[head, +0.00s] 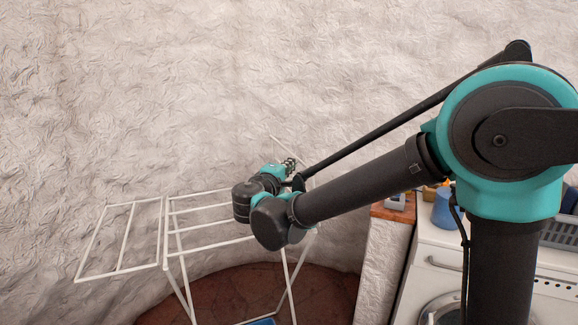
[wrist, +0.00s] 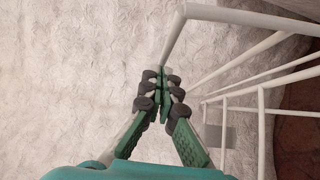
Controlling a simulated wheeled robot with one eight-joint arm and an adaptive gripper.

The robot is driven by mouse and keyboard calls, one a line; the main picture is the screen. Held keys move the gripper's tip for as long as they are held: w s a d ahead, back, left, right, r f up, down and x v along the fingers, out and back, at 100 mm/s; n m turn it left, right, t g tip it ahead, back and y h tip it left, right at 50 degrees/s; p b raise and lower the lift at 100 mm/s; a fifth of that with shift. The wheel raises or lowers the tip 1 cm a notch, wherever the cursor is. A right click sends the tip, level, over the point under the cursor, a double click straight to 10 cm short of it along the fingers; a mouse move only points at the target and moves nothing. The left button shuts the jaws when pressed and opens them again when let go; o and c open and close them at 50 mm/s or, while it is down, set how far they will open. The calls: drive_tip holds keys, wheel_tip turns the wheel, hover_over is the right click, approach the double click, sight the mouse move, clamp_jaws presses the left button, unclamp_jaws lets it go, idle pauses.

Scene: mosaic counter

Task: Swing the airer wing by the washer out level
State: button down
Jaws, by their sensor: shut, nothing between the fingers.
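The white airer (head: 205,207) stands against the wall, its left wing (head: 120,238) sticking out about level. The wing by the washer (head: 281,143) shows only in part, behind my arm; a thin bar of it slopes up above the rack, so it looks tilted up, but its exact angle is hidden. In the wrist view a corner and long bar of white frame (wrist: 245,16) run from top centre to the right. My gripper (wrist: 163,92) is shut and empty, its tips close to the lower end of a bar; contact cannot be told. It also shows in the head view (head: 290,164).
A white washer (head: 440,262) stands at the right, with a blue container (head: 444,208) and a grey basket (head: 560,234) on top. A low wall with a terracotta top (head: 388,212) separates it from the airer. The rough wall is close behind.

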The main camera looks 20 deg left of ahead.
drive_tip(key=w+d+f+m+g+y, duration=0.25)
drive_tip(key=w+d+m+g, duration=0.4)
drive_tip(key=w+d, duration=0.65)
drive_tip(key=w+d+f+m+g+y, duration=0.1)
drive_tip(key=w+d+f+g+y, duration=0.1)
drive_tip(key=f, duration=0.5)
drive_tip(key=w+d+f+m+g+y, duration=0.2)
drive_tip(key=d+f+g+y, duration=0.1)
drive_tip(key=d+f, duration=0.3)
drive_tip(key=shift+w+f+g+y, duration=0.4)
drive_tip(key=shift+f+y, duration=0.25)
drive_tip(key=shift+f, duration=0.3)
drive_tip(key=shift+s+d+m, duration=0.1)
drive_tip(key=shift+d+m, duration=0.05)
drive_tip(key=shift+m, duration=0.1)
